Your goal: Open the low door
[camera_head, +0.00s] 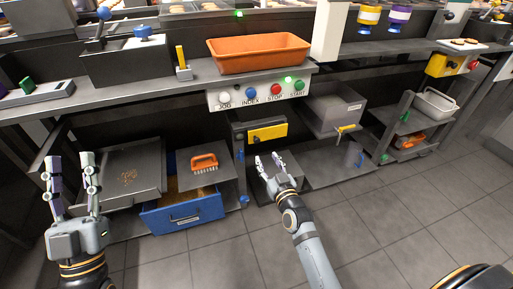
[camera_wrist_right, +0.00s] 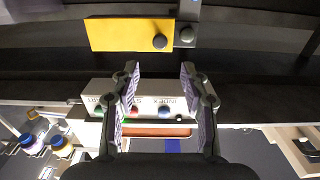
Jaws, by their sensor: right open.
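Under the counter, a dark low frame, which I take for the low door, carries a yellow bar (camera_head: 267,133) across its upper part. In the right wrist view the yellow bar (camera_wrist_right: 130,35) lies at the top, with dark round knobs at one end. My right gripper (camera_head: 268,159) is open and empty just below the bar in the head view, with no visible contact. Its fingers (camera_wrist_right: 160,85) are spread apart in the wrist view. The lower part of the frame is partly hidden by my right gripper. My left gripper (camera_head: 70,170) is open and empty at the left.
A button panel (camera_head: 262,94) is above the bar, with an orange tray (camera_head: 258,53) on the counter. A blue drawer (camera_head: 184,213) and an orange brush (camera_head: 204,162) are to the left. A grey box (camera_head: 335,108) is to the right. Floor in front is clear.

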